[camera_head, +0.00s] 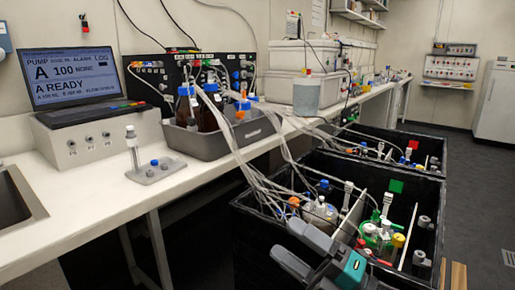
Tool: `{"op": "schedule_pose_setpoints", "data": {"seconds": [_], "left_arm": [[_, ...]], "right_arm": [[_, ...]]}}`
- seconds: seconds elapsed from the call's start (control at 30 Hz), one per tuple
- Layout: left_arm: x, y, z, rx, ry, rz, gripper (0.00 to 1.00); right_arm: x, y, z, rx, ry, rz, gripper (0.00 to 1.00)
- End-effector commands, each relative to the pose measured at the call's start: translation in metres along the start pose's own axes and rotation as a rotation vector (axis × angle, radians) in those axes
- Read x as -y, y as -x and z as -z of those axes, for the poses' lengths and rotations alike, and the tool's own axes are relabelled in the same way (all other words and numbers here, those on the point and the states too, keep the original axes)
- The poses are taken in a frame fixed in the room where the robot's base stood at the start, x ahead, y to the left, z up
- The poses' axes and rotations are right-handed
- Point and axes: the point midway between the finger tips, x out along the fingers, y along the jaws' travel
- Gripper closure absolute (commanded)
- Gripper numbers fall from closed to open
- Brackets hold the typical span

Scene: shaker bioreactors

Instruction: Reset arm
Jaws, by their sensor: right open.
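My right gripper (284,238) shows at the bottom of the head view, a little right of the middle. It is grey with a teal part on its body. Its two fingers point up and left and stand apart, with nothing seen between them. It is in front of the near edge of the black shaker box (262,222) and hides part of that edge. I cannot tell how far apart gripper and box are. My left gripper is not in view.
The near box holds bottles, tubes and a green marker (396,186). A second box with a red marker (413,144) stands behind. Tubing (243,160) runs to a grey tray (215,143) of bottles on the white bench (85,187).

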Motion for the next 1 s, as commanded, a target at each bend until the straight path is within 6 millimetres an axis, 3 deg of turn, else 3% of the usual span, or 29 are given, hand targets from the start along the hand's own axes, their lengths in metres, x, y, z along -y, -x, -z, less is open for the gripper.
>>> {"op": "schedule_pose_setpoints", "data": {"seconds": [0.17,0.27,0.4,0.67,0.7,1.0], "left_arm": [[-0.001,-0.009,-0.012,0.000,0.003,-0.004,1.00],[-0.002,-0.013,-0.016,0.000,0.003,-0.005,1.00],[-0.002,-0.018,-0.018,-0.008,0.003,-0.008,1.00],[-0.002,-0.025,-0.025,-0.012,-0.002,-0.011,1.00],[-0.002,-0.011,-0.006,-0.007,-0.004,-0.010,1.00],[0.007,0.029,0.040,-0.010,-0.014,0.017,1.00]], "right_arm": [[0.065,0.056,-0.011,0.414,-0.487,0.010,0.24],[0.110,0.101,-0.007,0.660,-0.768,0.034,0.24],[0.166,0.164,0.019,0.961,-1.107,0.073,0.24],[0.231,0.256,0.096,1.388,-1.563,0.146,0.24],[0.207,0.244,0.088,1.368,-1.539,0.137,0.24],[0.150,0.236,0.081,1.391,-1.502,0.133,0.24]]}}
